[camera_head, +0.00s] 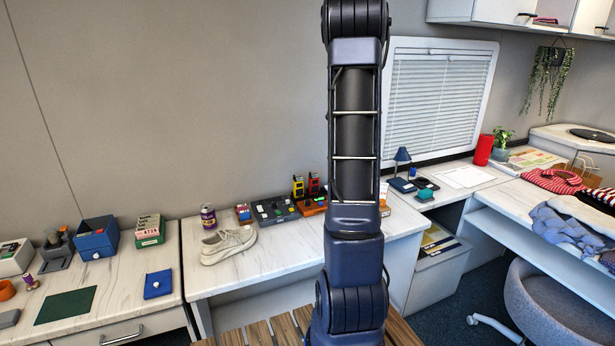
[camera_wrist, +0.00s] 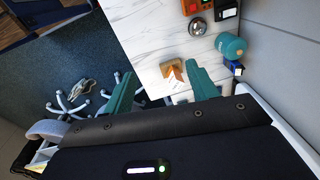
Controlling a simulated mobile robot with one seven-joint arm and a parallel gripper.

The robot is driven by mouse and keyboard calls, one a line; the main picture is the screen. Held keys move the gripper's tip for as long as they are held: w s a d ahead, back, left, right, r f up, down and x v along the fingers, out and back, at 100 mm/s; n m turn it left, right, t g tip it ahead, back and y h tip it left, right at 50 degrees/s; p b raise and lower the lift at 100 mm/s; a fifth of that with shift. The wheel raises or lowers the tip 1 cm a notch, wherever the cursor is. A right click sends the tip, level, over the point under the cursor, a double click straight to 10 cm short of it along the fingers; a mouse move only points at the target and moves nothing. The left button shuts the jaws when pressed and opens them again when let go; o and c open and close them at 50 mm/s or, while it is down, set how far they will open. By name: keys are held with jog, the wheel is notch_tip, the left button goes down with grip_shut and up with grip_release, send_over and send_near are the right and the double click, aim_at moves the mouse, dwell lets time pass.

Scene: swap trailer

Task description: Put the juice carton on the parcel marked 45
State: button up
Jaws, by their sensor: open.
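I cannot make out a juice carton or a parcel marked 45 in either view. My arm covers the middle of the head view and hides part of the white marble-topped counter (camera_head: 275,262) behind it. My gripper (camera_wrist: 162,90) shows in the wrist view with its two teal fingers wide apart and nothing between them. Beyond the fingers, a small brown wedge-shaped thing (camera_wrist: 173,70) sits on a marble top; I cannot tell what it is.
A shoe (camera_head: 228,244), a purple can (camera_head: 208,216) and a grey button box (camera_head: 275,210) stand on the counter. A blue box (camera_head: 97,238) and a green box (camera_head: 149,230) are at left. In the wrist view, a teal canister (camera_wrist: 229,45) stands near a silver dome (camera_wrist: 197,27).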

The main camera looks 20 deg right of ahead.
jog(key=s+a+r+n+t, duration=0.1)
jog(key=s+a+r+n, duration=0.5)
jog(key=a, duration=0.4)
jog(key=s+a+r+n+t, duration=0.1)
jog(key=s+a+r+n, duration=0.25)
jog(key=s+a, duration=0.55)
jog(key=s+a+f+n, duration=0.1)
jog(key=s+a+n, duration=0.3)
jog(key=s+a, duration=0.2)
jog(key=s+a+f+n+t, duration=0.1)
jog(key=s+a+n, duration=0.4)
jog(key=s, duration=0.5)
jog(key=shift+s+a+f+t+y, duration=0.3)
jog(key=shift+a+f, duration=0.1)
jog(key=shift+a, duration=0.4)
